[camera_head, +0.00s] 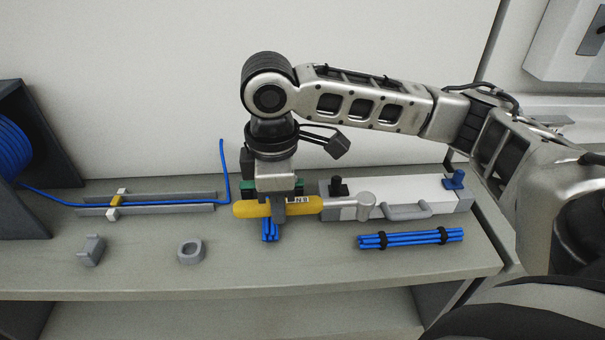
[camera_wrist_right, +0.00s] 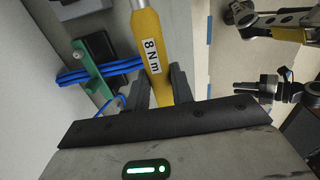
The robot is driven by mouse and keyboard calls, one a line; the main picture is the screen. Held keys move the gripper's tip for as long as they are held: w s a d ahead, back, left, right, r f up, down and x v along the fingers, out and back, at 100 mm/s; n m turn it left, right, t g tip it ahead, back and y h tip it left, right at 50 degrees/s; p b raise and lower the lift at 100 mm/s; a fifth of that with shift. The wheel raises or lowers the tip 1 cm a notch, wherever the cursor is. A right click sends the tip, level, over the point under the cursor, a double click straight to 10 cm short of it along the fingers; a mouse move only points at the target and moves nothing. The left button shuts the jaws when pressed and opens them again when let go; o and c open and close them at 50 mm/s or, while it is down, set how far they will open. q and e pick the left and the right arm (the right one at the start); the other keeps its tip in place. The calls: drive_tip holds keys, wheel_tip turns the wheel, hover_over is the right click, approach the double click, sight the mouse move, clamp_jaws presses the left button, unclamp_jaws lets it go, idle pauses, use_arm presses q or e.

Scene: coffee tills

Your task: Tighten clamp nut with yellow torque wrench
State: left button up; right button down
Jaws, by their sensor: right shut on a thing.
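My right gripper (camera_head: 278,212) points down and is shut on the yellow handle of the torque wrench (camera_head: 250,209). In the right wrist view the yellow handle (camera_wrist_right: 152,45), marked "8 Nm", sits between the fingers of this gripper (camera_wrist_right: 160,88). The wrench lies roughly level, its grey round head (camera_head: 365,199) to the right, in front of the white block (camera_head: 400,192). Whether the head touches anything is unclear. I cannot make out a clamp nut for certain. My left gripper is not identifiable.
A tied blue cable bundle (camera_head: 410,238) lies at the front right. A grey ring (camera_head: 191,250) and a grey notched block (camera_head: 90,250) stand at the front left. A blue cable runs from the reel (camera_head: 12,150) along a rail (camera_head: 165,207).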

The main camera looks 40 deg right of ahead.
sight(298, 203)
drive_tip(key=n, duration=0.3)
drive_tip(key=d+r+n, duration=0.1)
drive_tip(key=n, duration=0.2)
drive_tip(key=s+r+n, duration=0.1)
drive_tip(key=n, duration=0.2)
drive_tip(key=shift+d+r, duration=0.2)
drive_tip(key=shift+d, duration=0.05)
drive_tip(key=n, duration=0.3)
drive_tip(key=r+n, duration=0.1)
drive_tip(key=shift+s+d+n+p, duration=0.25)
drive_tip(key=shift+n+p, duration=0.15)
drive_tip(key=n, duration=0.3)
drive_tip(key=shift+s+d+r+n, duration=0.2)
drive_tip(key=shift+s+r+n, duration=0.05)
drive_tip(key=shift+n, duration=0.15)
